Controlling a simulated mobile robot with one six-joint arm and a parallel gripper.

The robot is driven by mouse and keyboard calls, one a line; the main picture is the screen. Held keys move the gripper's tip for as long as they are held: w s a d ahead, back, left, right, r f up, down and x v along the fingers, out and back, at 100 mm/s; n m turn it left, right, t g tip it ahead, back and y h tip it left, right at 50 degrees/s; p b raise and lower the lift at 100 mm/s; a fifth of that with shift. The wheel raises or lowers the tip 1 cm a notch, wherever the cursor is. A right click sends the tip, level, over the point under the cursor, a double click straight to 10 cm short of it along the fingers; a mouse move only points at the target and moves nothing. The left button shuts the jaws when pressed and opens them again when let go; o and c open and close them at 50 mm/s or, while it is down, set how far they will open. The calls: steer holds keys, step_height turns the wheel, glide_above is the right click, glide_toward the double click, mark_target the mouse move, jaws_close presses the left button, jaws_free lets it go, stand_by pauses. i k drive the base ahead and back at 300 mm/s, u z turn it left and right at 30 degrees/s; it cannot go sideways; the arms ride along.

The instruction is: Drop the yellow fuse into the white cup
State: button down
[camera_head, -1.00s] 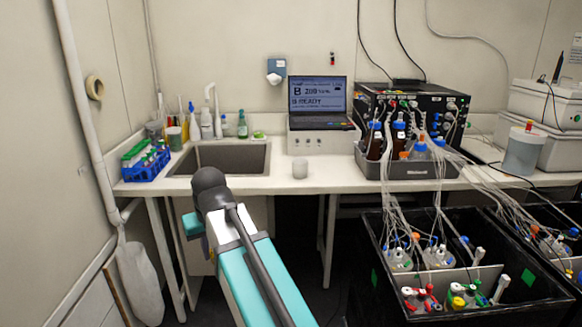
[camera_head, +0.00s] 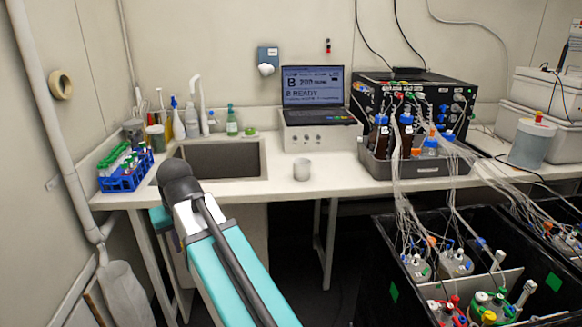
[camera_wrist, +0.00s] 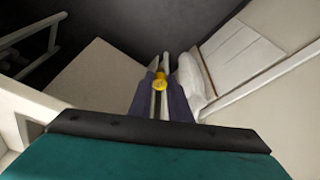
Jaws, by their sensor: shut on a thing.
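The white cup (camera_head: 302,170) stands upright on the white counter, right of the sink and in front of the grey device with the screen. In the wrist view my gripper (camera_wrist: 161,82) is shut on the yellow fuse (camera_wrist: 160,84), which shows between the fingers near their tips. In the head view my arm reaches up toward the counter's front edge, left of the cup. The fingers and the fuse are hidden there behind my arm. The cup is not seen in the wrist view.
The sink (camera_head: 222,160) lies left of the cup, with bottles behind it. A blue tube rack (camera_head: 126,172) stands at the counter's left end. A grey tray (camera_head: 420,168) with bottles is right of the cup. Black bins with tubing stand on the floor at right.

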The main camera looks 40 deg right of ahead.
mark_target(307, 176)
steer(key=u, duration=0.05)
steer(key=i, duration=0.85)
steer(key=u, duration=0.05)
